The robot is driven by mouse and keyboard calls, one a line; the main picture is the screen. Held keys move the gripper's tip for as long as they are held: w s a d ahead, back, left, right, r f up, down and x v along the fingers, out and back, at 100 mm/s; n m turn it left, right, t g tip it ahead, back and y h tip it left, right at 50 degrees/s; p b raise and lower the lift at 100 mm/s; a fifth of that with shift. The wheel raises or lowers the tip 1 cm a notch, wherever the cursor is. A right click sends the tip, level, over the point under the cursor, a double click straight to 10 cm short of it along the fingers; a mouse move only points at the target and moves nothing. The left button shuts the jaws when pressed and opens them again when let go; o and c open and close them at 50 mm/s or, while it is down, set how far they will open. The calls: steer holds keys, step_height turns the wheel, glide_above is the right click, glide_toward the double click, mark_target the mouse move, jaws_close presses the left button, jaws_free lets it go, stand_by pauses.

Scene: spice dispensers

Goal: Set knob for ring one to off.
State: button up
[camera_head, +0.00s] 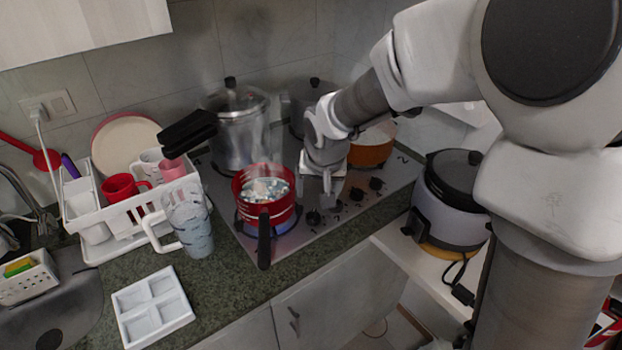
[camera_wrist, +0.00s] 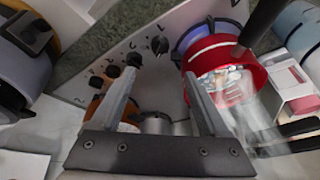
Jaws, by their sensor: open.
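A row of several black knobs runs along the front of the steel stove top (camera_head: 232,205). The knob nearest the red pot (camera_head: 313,217) is also in the wrist view (camera_wrist: 159,46), with its grip turned toward the viewer. The labels beside the knobs are too small to read surely. A red pot (camera_head: 265,208) with a black handle stands on the front left ring, with blue glow under it. My gripper (camera_head: 327,188) is above the knob row, fingers pointing down. In the wrist view my gripper (camera_wrist: 162,72) is open and empty, its left fingertip overlapping the second knob (camera_wrist: 134,60).
A tall steel pot (camera_head: 238,140) steams at the back left, and an orange pot (camera_head: 371,150) stands at the back right. A rice cooker (camera_head: 447,210) sits right of the stove. A glass jug (camera_head: 190,225) and dish rack (camera_head: 130,225) stand to the left.

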mark_target(314, 214)
steer(key=b+x, duration=0.1)
steer(key=x, duration=1.2)
steer(key=shift+f+b, duration=0.25)
steer(key=shift+b, duration=0.05)
jaws_close()
